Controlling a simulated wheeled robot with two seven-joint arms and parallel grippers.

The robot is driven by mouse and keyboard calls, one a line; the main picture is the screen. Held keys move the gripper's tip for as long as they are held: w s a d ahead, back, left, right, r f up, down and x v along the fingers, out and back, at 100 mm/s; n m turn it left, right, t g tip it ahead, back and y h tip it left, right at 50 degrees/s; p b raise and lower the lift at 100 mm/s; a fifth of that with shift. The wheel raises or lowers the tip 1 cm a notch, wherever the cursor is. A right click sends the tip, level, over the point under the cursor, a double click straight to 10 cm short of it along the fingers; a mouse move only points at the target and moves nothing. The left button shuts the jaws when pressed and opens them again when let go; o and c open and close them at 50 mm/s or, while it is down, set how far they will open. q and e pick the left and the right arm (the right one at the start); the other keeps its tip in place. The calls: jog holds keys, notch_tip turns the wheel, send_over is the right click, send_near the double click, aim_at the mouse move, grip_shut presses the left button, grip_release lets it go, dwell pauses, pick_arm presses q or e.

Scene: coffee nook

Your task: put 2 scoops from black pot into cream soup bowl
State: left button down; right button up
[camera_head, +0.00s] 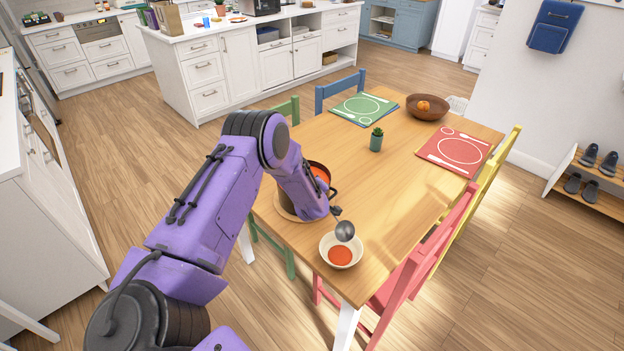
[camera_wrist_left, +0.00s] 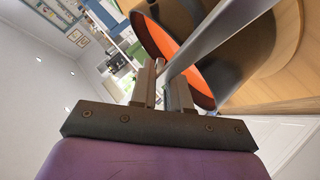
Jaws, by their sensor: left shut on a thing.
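The cream soup bowl (camera_head: 326,247) stands near the table's front end with orange soup in it. My left gripper (camera_head: 334,203) is shut on the ladle (camera_head: 345,231), whose dark scoop hangs over the bowl's upper right rim. I cannot tell what the scoop holds. The ladle's grey handle (camera_wrist_left: 222,35) runs between the fingers (camera_wrist_left: 163,90) in the left wrist view. The black pot (camera_head: 319,163) holds orange soup and is largely hidden behind my left forearm. Its dark wall (camera_wrist_left: 245,62) also shows in the left wrist view. My right gripper is out of view.
The pot stands on a round wooden board (camera_head: 284,208). A small potted cactus (camera_head: 376,142), a brown fruit bowl (camera_head: 441,112), a green placemat (camera_head: 350,107) and a red placemat (camera_head: 433,158) lie farther back. Chairs ring the table (camera_head: 400,205); its middle is clear.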

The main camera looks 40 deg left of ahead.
pick_arm(q)
jog(key=shift+w+f+m+g+p, duration=0.1)
jog(key=shift+w+m+g+p, duration=0.2)
jog(key=shift+g+p, duration=0.55)
jog(key=shift+w+m+g+p, duration=0.1)
jog(key=shift+m+g+p, duration=0.4)
jog(key=shift+g, duration=0.65)
jog(key=shift+f+g, duration=0.15)
jog(key=shift+g, duration=0.35)
jog(key=shift+w+a+f+m+g+y+b, duration=0.15)
jog(key=shift+m+g+y+b, duration=0.15)
jog(key=shift+m+g+b, duration=0.45)
jog(key=shift+g, duration=0.25)
